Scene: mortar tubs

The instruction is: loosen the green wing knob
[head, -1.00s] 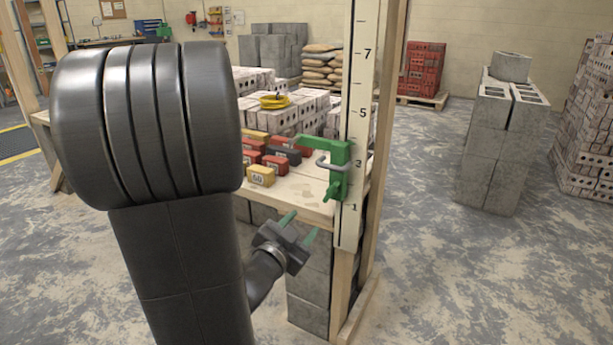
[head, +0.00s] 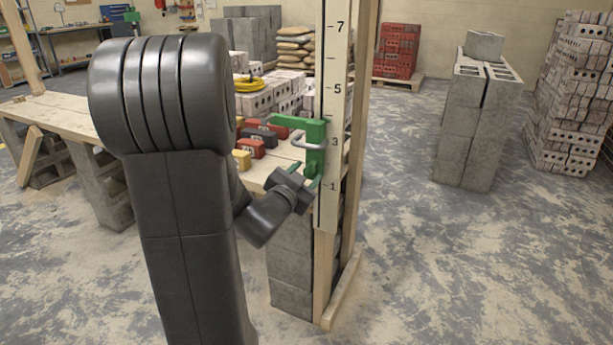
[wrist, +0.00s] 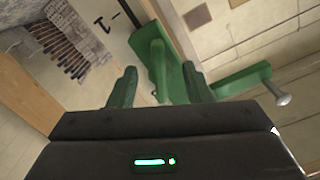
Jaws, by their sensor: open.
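The green wing knob (head: 313,169) sits low on the green slider block (head: 316,132), on the front of the numbered upright board (head: 329,75). My gripper (head: 307,175) is right at the knob and partly covers it in the head view. In the wrist view my gripper (wrist: 159,72) is open, with green fingers. The wing of the knob (wrist: 158,75) shows between them, with a visible gap on each side. I cannot tell how deep it lies between the fingers. The slider's metal handle (head: 305,143) is just above my gripper.
A wooden bench top (head: 255,178) with several red, yellow and dark blocks lies left of the upright. A post (head: 358,100) stands behind the board. A stack of grey blocks (head: 470,125) stands to the right; the floor between is clear.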

